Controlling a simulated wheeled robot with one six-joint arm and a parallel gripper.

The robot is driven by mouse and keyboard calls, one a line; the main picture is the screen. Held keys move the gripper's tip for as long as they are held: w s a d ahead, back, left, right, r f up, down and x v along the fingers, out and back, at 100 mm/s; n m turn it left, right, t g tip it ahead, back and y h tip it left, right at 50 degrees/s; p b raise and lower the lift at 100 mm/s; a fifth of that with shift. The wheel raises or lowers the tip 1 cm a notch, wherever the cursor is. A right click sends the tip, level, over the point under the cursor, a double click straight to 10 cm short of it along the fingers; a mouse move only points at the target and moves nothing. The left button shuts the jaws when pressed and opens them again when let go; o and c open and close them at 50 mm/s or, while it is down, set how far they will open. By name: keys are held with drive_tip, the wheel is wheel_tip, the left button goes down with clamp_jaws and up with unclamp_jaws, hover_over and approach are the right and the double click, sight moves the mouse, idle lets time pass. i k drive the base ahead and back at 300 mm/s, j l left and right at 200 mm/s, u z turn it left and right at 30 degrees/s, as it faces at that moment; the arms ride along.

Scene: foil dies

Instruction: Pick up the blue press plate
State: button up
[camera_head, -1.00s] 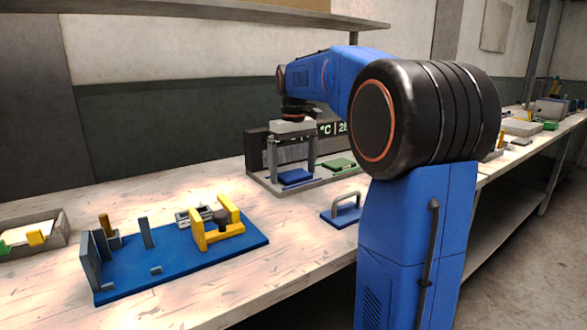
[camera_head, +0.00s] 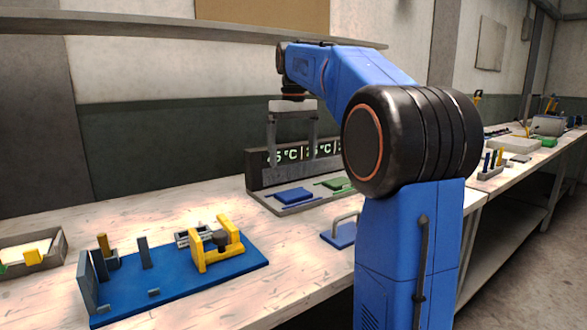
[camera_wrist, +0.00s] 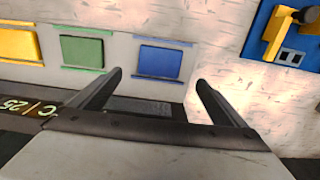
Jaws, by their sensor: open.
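A flat blue square plate (camera_head: 294,195) lies on the front ledge of the grey heating station; it also shows in the wrist view (camera_wrist: 160,62). A second blue plate with a grey arched handle (camera_head: 340,235) lies on the bench in front of the station, partly behind my arm. I cannot tell from the pictures which one is called the press plate. My gripper (camera_head: 292,168) is open and empty, fingers pointing down, above the flat blue square. In the wrist view its fingertips (camera_wrist: 160,80) stand on either side of that square, apart from it.
A green plate (camera_head: 336,184) lies beside the blue square; a yellow one (camera_wrist: 18,43) follows. The station's display wall (camera_head: 256,170) stands behind. A blue fixture base (camera_head: 190,275) with yellow brackets (camera_head: 197,252) stands left. The bench's front middle is clear.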

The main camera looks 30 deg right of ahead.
sight(342, 237)
drive_tip(key=k, duration=1)
